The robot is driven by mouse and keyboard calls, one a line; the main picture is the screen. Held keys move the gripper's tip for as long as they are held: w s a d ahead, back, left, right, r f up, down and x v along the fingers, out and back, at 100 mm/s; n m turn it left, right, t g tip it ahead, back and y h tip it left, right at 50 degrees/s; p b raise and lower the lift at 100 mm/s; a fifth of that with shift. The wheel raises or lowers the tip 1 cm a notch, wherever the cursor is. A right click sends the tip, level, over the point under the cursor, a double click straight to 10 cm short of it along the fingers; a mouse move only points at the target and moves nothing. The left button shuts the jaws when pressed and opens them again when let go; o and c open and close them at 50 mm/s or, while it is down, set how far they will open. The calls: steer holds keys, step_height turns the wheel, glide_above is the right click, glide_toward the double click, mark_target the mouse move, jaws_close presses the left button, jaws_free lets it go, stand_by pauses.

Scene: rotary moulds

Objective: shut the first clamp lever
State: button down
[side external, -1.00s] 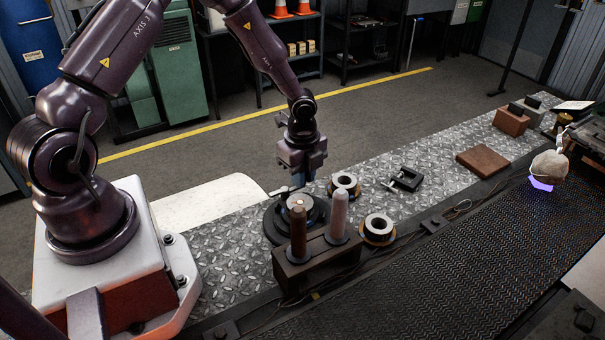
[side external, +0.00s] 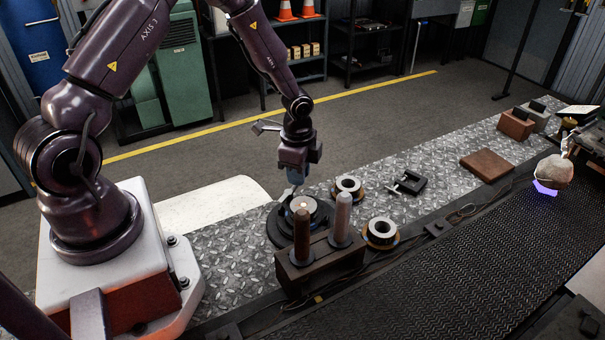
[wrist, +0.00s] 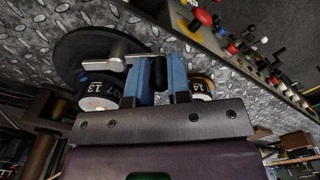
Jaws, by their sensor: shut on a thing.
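The rotary mould (side external: 303,205) stands on a dark round base (side external: 280,238) on the metal plate bench, partly hidden behind two upright posts. My gripper (side external: 296,180) points down at its back edge. In the wrist view my gripper's blue fingers (wrist: 163,80) straddle the dark end of a metal clamp lever (wrist: 117,53) and are shut on it. The lever's bare metal arm runs left from the fingers over the dark disc (wrist: 85,45). Which clamp this is, and whether it is fully down, I cannot tell.
Two ring parts (side external: 348,187) (side external: 381,232) and a black clamp-like fixture (side external: 407,184) lie to the right. Round white faces marked 13 (wrist: 97,103) and 14 (wrist: 202,88) flank the fingers.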

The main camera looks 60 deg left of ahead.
steer(key=shift+s+a+n, duration=0.35)
steer(key=shift+s+n, duration=0.25)
steer(key=shift+n, duration=1.35)
steer(key=shift+s+a+n, duration=0.35)
steer(key=shift+s+n, duration=0.25)
steer(key=shift+n, duration=1.3)
steer(key=shift+s+a+n, duration=0.35)
steer(key=shift+s+n, duration=0.25)
steer(key=shift+n, duration=1.35)
steer(key=shift+s, duration=0.1)
steer(key=c, duration=1.1)
jaws_free()
step_height(320, 180, up, 13)
